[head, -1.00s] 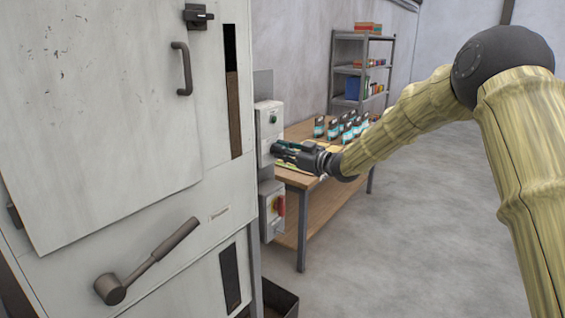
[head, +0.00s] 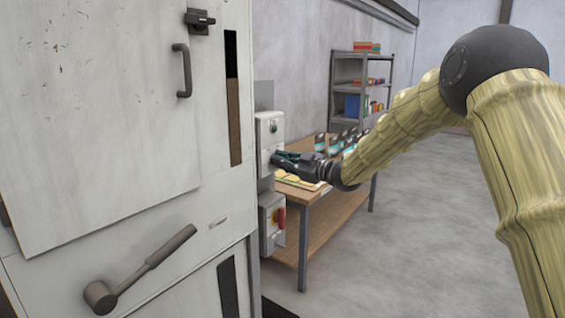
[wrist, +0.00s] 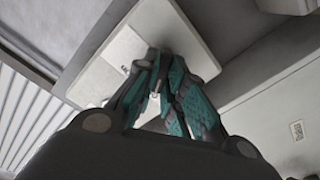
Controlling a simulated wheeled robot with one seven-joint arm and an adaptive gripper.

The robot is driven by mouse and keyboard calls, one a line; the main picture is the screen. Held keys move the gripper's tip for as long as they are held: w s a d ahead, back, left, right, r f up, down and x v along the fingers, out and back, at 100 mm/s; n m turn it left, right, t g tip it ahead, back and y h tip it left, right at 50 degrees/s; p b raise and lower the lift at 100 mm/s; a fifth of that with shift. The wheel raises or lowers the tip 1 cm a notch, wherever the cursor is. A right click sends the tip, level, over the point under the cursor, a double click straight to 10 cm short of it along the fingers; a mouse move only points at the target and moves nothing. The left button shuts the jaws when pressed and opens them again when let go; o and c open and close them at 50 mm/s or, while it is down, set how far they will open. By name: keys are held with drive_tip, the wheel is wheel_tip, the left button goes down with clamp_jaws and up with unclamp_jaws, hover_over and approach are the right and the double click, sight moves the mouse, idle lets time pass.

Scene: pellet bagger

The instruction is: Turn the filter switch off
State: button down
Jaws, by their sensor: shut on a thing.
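My gripper (head: 276,158) is at the lower part of this box's front. In the wrist view, my gripper (wrist: 158,92) has its teal-padded fingers drawn together at the box's face (wrist: 190,25), with a small pale piece (wrist: 153,98) between them. I take this piece to be the filter switch; my fingers hide most of it, so I cannot tell its position. A small label shows just beyond the fingertips.
The machine's large lever (head: 145,270) and door handle (head: 183,70) stick out at left. The floor at right is clear.

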drive_tip(key=c, duration=1.5)
unclamp_jaws()
drive_tip(key=shift+d, duration=0.1)
drive_tip(key=v, duration=1.2)
drive_tip(key=shift+f, duration=0.1)
